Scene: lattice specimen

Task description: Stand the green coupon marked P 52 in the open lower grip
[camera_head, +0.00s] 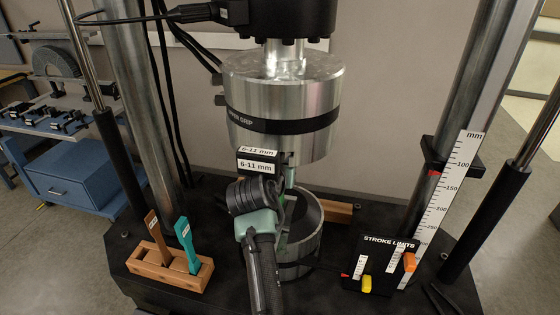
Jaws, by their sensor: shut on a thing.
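My gripper (284,203) is between the upper and lower grips, mostly hidden behind my own wrist. It is shut on a thin green piece, the green coupon (290,177), whose upper part shows upright just below the upper grip. Its mark cannot be read here, and its lower end is hidden. The lower grip (304,246) is a silver cylinder with an open top, directly below and slightly right of my gripper. My arm covers its left side, so I cannot tell whether the coupon reaches into it.
The upper grip (285,95) hangs close above, with "6-11 mm" labels (257,166) at its underside. A wooden rack (168,268) at left holds a brown coupon (155,232) and a teal coupon (187,245). A stroke limits panel (384,262) and scale (449,190) stand right.

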